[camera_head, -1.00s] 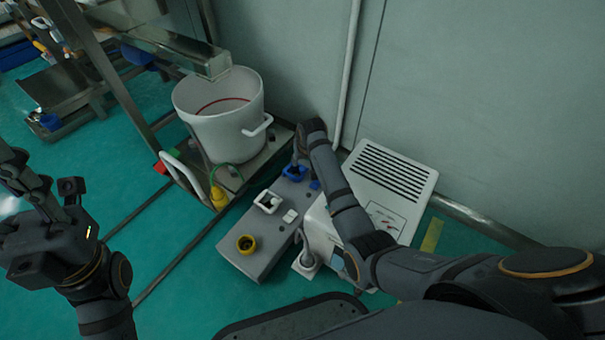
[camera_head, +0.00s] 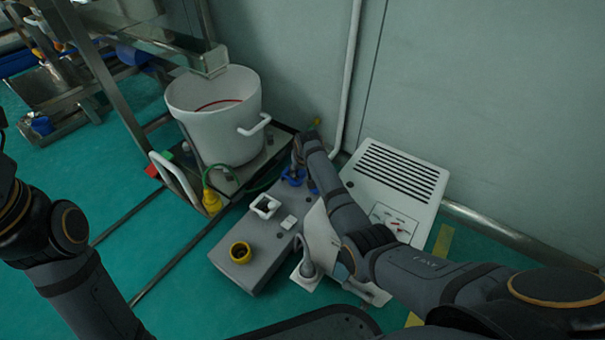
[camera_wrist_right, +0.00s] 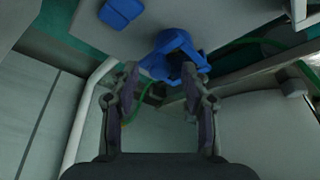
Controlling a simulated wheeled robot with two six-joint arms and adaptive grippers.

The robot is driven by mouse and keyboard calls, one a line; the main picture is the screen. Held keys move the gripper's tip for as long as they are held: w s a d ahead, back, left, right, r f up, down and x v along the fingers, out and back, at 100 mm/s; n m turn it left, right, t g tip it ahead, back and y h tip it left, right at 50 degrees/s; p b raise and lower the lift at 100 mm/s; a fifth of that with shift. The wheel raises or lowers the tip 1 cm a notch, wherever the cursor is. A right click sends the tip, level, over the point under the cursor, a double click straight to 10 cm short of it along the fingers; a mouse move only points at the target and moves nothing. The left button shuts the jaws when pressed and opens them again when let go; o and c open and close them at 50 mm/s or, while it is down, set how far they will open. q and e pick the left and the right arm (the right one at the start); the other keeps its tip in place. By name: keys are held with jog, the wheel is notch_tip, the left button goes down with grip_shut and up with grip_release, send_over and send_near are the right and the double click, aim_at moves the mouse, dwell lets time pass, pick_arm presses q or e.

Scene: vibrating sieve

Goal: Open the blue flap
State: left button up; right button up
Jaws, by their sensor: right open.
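The blue flap piece (camera_head: 293,178) sits on the far end of the grey control box and is partly hidden by my right gripper (camera_head: 298,160) in the head view. In the right wrist view the blue piece (camera_wrist_right: 173,52) shows as a ring-like blue part just past the fingertips. My right gripper (camera_wrist_right: 162,82) is open, with its two fingers apart on either side of the blue piece's lower edge. I cannot tell whether they touch it. My left gripper is out of the picture; only part of the left arm shows.
The grey box (camera_head: 243,275) also carries a yellow-ringed socket (camera_head: 241,253) and a white-framed switch (camera_head: 265,206). A white bucket (camera_head: 215,125) stands behind it on a cart. A white vented unit (camera_head: 425,215) is at right. A second blue part (camera_wrist_right: 122,10) is on the box.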

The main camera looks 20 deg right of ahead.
dwell(0.3)
grip_shut()
dwell(0.3)
